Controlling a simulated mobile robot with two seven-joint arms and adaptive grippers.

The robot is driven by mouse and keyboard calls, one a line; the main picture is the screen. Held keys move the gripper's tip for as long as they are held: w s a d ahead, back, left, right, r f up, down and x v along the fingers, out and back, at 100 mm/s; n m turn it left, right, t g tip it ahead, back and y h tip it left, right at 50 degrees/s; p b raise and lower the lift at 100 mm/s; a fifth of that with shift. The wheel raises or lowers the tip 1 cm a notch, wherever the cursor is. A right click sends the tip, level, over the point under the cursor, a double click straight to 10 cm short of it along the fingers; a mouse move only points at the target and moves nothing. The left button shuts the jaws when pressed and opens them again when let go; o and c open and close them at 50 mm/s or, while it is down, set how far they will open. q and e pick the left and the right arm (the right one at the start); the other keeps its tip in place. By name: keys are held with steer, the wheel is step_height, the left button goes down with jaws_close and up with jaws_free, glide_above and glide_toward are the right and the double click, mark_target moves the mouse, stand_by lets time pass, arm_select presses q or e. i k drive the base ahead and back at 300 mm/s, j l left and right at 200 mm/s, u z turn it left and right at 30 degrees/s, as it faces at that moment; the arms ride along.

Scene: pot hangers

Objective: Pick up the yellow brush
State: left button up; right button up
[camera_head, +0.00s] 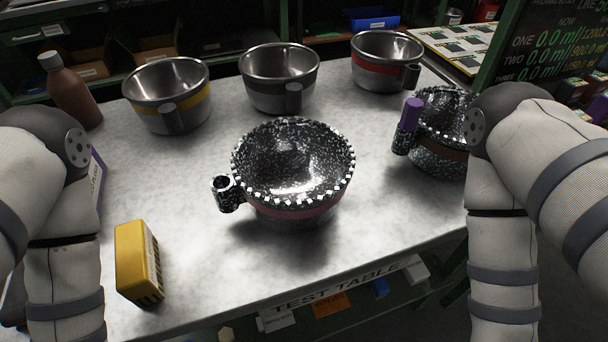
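The yellow brush (137,262) is a block with a yellow body and dark bristles at its lower right side. It stands near the front left edge of the light table, to the right of my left arm. Nothing touches it. My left arm comes in at the left edge and my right arm at the right edge, both bent downward. Neither gripper shows; both are outside the picture.
A speckled black bowl (292,165) with a studded rim stands mid-table. Another speckled vessel (440,130) is partly hidden by my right arm. Metal pots (168,92) (279,77) (387,60) line the back. A brown bottle (70,92) stands back left. The table (215,262) is clear right of the brush.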

mark_target(138, 270)
steer(key=k+u, duration=0.1)
steer(key=u, duration=0.4)
steer(key=k+j+u, duration=0.1)
steer(key=u, duration=0.4)
steer(key=k+j+z, duration=0.1)
steer(key=j, duration=0.15)
